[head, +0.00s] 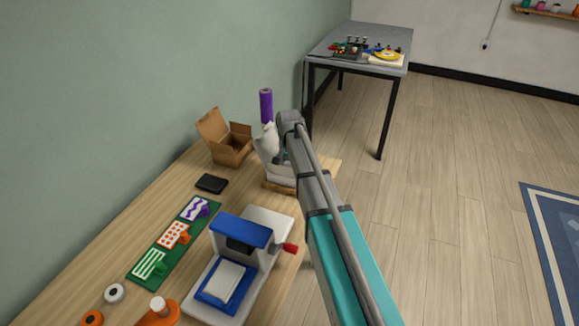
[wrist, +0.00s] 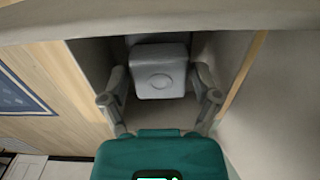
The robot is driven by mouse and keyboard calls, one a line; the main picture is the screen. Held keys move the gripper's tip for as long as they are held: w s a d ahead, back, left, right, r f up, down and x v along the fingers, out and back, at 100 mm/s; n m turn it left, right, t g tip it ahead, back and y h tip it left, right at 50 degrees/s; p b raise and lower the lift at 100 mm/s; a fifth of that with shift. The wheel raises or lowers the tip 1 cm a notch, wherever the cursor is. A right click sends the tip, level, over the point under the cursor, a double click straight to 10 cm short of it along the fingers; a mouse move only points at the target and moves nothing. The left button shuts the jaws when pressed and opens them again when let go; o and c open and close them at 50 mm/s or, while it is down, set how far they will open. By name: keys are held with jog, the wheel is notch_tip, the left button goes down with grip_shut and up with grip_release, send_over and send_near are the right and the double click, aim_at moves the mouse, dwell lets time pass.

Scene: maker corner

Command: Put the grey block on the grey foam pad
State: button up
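The grey block (wrist: 160,84), with a round mark on its face, sits inside a grey-walled bin (wrist: 230,60) in the wrist view. My gripper (wrist: 159,76) is open, with one finger on each side of the block and a visible gap at both sides.
On the wooden table (head: 130,225) stand an open cardboard box (head: 229,148), a purple roll (head: 266,104), a black slab (head: 212,184), a green board (head: 152,281) with cards, and a blue-and-white press (head: 240,236) with a red knob.

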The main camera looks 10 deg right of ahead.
aim_at(289, 165)
jog(key=shift+o, duration=0.3)
jog(key=shift+r, duration=0.15)
notch_tip(289, 165, up, 12)
jog(key=p, duration=1.2)
dwell(0.8)
jog(key=s+n, duration=0.6)
jog(key=s, duration=1.9)
jog(key=shift+s+n, duration=0.15)
jog(key=shift+n, duration=0.25)
